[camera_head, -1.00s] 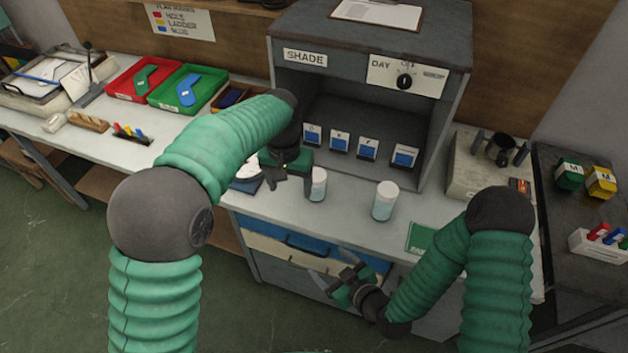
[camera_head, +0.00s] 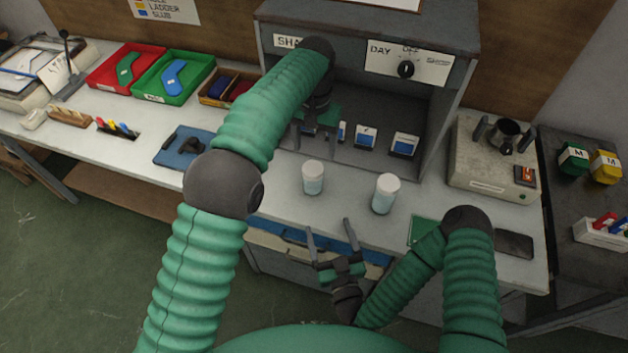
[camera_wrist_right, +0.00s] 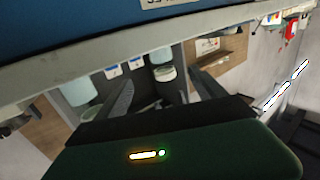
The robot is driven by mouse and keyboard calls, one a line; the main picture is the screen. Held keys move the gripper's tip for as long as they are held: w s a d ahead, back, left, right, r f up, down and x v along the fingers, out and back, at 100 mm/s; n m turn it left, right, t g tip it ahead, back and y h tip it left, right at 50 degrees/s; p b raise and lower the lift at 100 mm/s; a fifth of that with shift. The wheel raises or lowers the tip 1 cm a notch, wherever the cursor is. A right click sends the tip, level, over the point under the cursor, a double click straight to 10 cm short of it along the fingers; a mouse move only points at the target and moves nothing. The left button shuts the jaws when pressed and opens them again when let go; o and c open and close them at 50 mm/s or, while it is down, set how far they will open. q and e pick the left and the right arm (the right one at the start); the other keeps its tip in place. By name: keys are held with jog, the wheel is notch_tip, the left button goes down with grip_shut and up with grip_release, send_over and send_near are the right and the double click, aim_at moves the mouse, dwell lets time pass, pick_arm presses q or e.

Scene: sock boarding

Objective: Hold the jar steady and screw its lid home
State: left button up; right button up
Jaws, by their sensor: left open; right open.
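Two pale-blue jars with white tops stand upright on the bench. The smaller jar (camera_head: 313,177) is at the left and the larger jar (camera_head: 386,194) is to its right. I cannot tell how tightly either lid sits. My left gripper (camera_head: 314,134) is behind the smaller jar, at the mouth of the grey booth, partly hidden by its own arm. It is open and apart from both jars. My right gripper (camera_head: 331,228) is open and empty at the bench's front edge, fingers pointing toward the bench. The right wrist view shows its fingers (camera_wrist_right: 163,92) and both jars beyond them.
The grey booth (camera_head: 458,75) with several blue cards stands behind the jars. A blue pad (camera_head: 172,150) lies left and a green card (camera_head: 424,230) lies right. A beige device (camera_head: 490,170) stands further right. Bench space between the blue pad and smaller jar is clear.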

aim_at(316, 189)
jog(key=x, duration=1.6)
jog(key=shift+a, duration=0.1)
jog(key=shift+w+a, duration=0.3)
jog(key=shift+a, duration=0.05)
jog(key=shift+d, duration=0.2)
jog(key=c, duration=0.8)
grip_shut()
